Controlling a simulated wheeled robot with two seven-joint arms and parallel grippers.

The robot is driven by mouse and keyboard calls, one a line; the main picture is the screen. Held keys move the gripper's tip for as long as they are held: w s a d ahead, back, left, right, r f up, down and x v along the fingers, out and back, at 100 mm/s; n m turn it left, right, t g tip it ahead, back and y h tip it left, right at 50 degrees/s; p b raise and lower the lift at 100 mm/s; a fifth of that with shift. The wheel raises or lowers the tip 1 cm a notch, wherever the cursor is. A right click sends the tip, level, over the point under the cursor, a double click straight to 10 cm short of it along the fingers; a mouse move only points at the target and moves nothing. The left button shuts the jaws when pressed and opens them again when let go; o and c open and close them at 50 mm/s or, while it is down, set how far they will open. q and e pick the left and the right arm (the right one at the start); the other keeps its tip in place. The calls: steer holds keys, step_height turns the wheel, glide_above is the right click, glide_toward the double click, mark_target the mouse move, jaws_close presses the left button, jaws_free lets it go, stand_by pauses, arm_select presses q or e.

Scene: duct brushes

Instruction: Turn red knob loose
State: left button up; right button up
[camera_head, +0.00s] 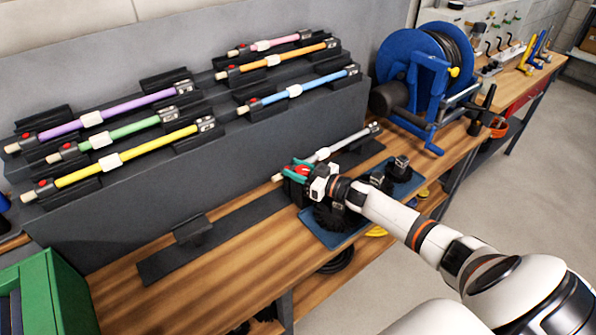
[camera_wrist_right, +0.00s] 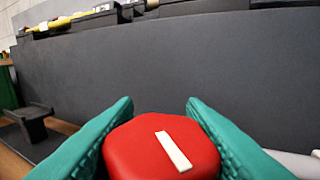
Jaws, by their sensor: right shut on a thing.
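The red knob (camera_wrist_right: 140,155) fills the lower middle of the right wrist view, with a slanted white mark on its face. My right gripper (camera_head: 299,170) has its teal fingers on both sides of the knob, shut on it. The knob sits near the near end of a white-grey rod (camera_head: 345,142) lying low over the bench. In the head view the knob is small and partly hidden by the fingers. My left gripper is not in view.
Several coloured rods, such as a yellow one (camera_head: 135,155), lie on the stepped dark rack behind. A blue hose reel (camera_head: 432,95) stands to the right. A blue tray (camera_head: 314,224) with round black brushes lies beneath my right arm.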

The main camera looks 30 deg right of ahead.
steer(key=n+g+y+b, duration=0.3)
steer(key=b, duration=0.2)
steer(key=n+g+y+b, duration=0.2)
steer(key=g+y+b, duration=0.1)
steer(key=b, duration=0.2)
steer(key=s+n+g+y+b, duration=0.1)
steer(key=n+g+y+b, duration=0.2)
steer(key=b, duration=0.2)
steer(key=shift+a+f+n+g, duration=0.25)
steer(key=shift+a+n+g, duration=0.05)
steer(key=shift+a, duration=0.1)
steer(key=shift+r+n+g+y+b, duration=0.3)
steer(key=shift+n+g+b, duration=0.2)
steer(key=shift+g+b, duration=0.3)
steer(key=shift+a, duration=0.1)
steer(key=o, duration=1)
steer(key=shift+c, duration=0.2)
